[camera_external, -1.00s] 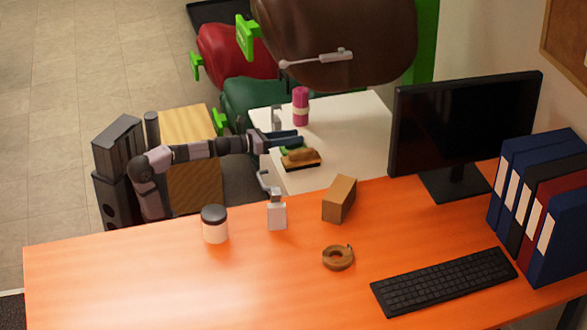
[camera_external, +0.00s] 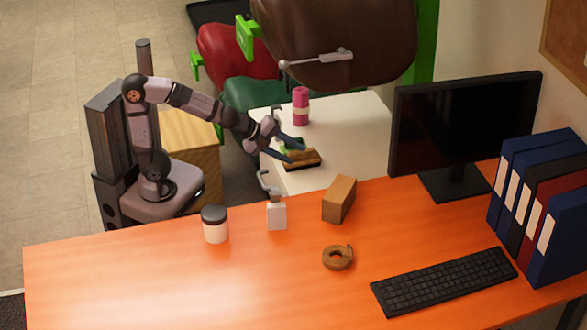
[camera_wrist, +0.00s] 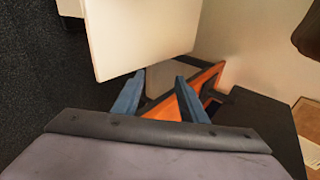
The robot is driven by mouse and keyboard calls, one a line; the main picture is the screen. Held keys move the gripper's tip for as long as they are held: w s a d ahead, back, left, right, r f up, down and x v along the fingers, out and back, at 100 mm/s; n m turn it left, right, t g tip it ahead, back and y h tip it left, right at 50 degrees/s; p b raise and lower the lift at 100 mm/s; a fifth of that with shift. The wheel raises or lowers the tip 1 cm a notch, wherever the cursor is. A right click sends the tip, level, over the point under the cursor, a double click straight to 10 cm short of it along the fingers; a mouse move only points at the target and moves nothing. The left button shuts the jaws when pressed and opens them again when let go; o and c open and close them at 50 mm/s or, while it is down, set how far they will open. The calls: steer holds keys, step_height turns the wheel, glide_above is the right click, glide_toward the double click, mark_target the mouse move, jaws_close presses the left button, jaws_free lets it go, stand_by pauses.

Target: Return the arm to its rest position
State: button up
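My gripper (camera_external: 294,143) is at the end of my raised arm, over the white table in the external view. Its two blue fingers are spread apart. The wrist view shows the fingertips (camera_wrist: 159,76) with a clear gap and nothing held between them. My arm is bent, with its elbow high above the base and the forearm sloping down to the right. In the external view the fingers appear just above and behind a brown block on a dark base (camera_external: 302,158); the exact height between them cannot be told.
A pink bottle (camera_external: 301,106) stands on the white table (camera_external: 350,130). The orange desk (camera_external: 150,280) in front carries a jar (camera_external: 214,224), a pump bottle (camera_external: 277,213), a brown box (camera_external: 339,199), tape (camera_external: 338,257), keyboard (camera_external: 445,281) and monitor (camera_external: 465,125).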

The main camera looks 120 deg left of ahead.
steer(key=s+d+r+n+g+h+p, duration=0.2)
steer(key=s+d+r+n+p, duration=0.1)
steer(key=d+p, duration=0.5)
steer(key=s+d+r+n+g+h+p, duration=0.2)
steer(key=s+d+r+p, duration=0.3)
steer(key=d+p, duration=0.4)
steer(key=s+d+r+n+g+h+p, duration=0.2)
steer(key=s+d+r+n+g+p, duration=0.2)
steer(key=d+p, duration=0.4)
steer(key=shift+s+d+r+n+p, duration=0.2)
steer(key=shift+s+r+n+p, duration=0.3)
steer(key=shift+s+p, duration=0.7)
